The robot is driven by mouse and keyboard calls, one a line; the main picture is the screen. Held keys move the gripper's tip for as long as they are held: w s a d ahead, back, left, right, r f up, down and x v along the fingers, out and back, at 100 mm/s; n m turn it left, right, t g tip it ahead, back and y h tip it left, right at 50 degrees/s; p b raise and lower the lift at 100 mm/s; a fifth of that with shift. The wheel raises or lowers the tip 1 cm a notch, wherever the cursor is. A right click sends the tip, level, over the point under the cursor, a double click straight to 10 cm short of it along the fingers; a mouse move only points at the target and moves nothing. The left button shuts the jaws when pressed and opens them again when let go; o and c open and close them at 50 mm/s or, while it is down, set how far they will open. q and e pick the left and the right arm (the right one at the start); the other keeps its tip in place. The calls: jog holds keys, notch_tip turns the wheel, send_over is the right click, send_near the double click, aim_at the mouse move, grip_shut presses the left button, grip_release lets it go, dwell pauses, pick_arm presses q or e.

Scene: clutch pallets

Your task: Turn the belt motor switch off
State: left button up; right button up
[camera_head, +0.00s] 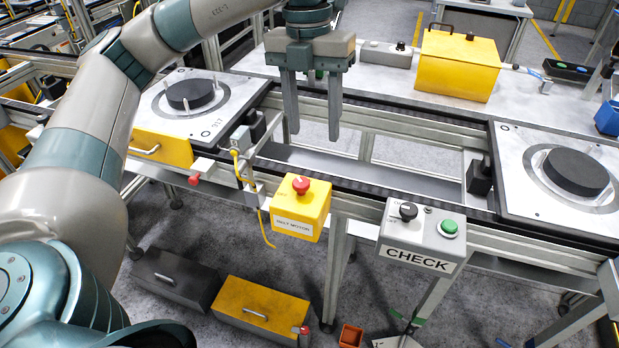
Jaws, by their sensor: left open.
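The belt motor switch is a yellow box (298,212) with a white "BELT MOTOR" label and a red knob (301,185) on top. It is fixed to the near side of the conveyor frame at the middle of the view. My left gripper (312,132) points down over the conveyor gap, above and behind the yellow box in the picture. Its two fingers are apart with nothing between them, and it does not touch the switch. Whether the knob is pressed or turned cannot be told. My right gripper is not in view.
A grey "CHECK" box (422,236) with a black knob and green button stands right of the switch. Pallets with black discs sit at left (190,97) and right (577,172). A yellow cable hangs left of the switch.

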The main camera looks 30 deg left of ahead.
pick_arm(q)
jog(key=shift+n+t+y, duration=0.3)
jog(key=shift+n+y, duration=0.1)
jog(key=shift+y, duration=0.1)
jog(key=a+r, duration=0.2)
jog(key=a, duration=0.1)
jog(key=shift+w+a+r, duration=0.1)
jog(key=shift+w+r, duration=0.05)
jog(key=shift+w, duration=0.2)
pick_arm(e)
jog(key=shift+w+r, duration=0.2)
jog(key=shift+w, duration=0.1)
pick_arm(q)
jog(key=p, duration=0.3)
send_near(301, 182)
notch_tip(301, 182, down, 7)
jog(key=shift+f, duration=0.6)
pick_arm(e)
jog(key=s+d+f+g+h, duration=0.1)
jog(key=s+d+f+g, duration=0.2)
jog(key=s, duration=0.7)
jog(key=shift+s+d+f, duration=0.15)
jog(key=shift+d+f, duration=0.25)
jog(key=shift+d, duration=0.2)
